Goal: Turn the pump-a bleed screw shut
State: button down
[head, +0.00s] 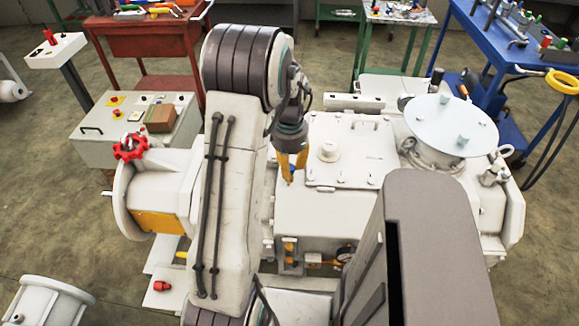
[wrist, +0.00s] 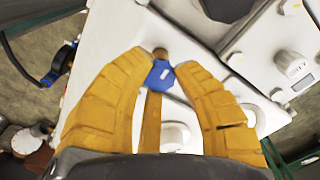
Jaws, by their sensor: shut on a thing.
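In the head view my gripper (head: 291,168) points down at the near left of the white pump casing (head: 318,212), and the screw is mostly hidden there by the fingers. How far the screw is turned cannot be told.
A red handwheel (head: 130,147) stands on the left flange, and a grey control box (head: 100,125) lies behind it. A pale round lid (head: 450,125) rises on the right of the pump. A red cart (head: 140,45) and a blue bench (head: 495,35) stand farther back.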

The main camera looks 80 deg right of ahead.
jog(key=shift+f+m, duration=0.1)
jog(key=shift+m, duration=0.3)
jog(key=c, duration=0.9)
grip_release()
jog(key=shift+r, duration=0.2)
notch_tip(320, 180, up, 12)
jog(key=shift+f, duration=0.15)
dwell(0.7)
